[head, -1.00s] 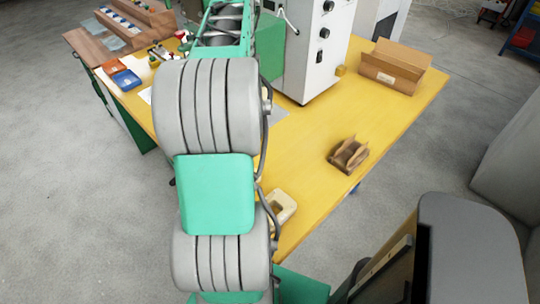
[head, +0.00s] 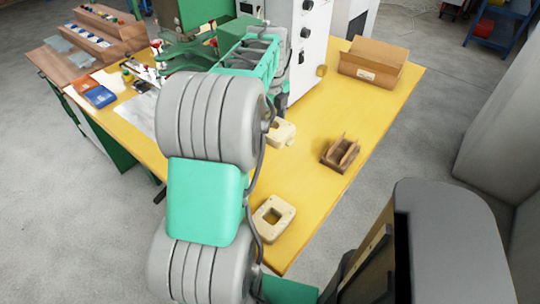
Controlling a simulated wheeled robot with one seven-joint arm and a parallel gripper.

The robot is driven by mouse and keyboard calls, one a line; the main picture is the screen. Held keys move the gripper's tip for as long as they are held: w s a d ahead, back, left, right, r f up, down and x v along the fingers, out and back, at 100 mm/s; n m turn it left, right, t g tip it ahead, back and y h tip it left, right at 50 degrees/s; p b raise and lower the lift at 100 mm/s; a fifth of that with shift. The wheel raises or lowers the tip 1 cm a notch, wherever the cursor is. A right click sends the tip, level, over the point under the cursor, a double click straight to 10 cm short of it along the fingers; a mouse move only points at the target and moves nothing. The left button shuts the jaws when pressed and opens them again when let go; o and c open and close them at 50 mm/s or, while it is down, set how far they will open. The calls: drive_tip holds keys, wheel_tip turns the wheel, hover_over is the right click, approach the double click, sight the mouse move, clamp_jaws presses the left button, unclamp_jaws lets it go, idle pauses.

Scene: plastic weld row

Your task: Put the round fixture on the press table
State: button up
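A cream block (head: 283,133), which I take to be the round fixture, shows just right of my arm; its opening cannot be made out. The dark end of my arm, my gripper (head: 281,108), is directly above it and seems to hold it. The fingertips are mostly hidden. A second cream fixture (head: 263,224) with a squarish hole lies near the table's front edge. The press is the green and white machine (head: 302,48) at the back. A green flat part (head: 185,50) left of my arm may be its table; my arm covers much of that area.
A brown slotted holder (head: 341,153) stands on the yellow table (head: 310,190), and an open cardboard box (head: 371,62) at the back right. Blue (head: 100,96) and orange trays lie at the left.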

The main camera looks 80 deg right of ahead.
sight(270, 161)
wheel_tip(270, 161, down, 13)
drive_tip(key=shift+r, duration=0.1)
drive_tip(key=o, duration=1.8)
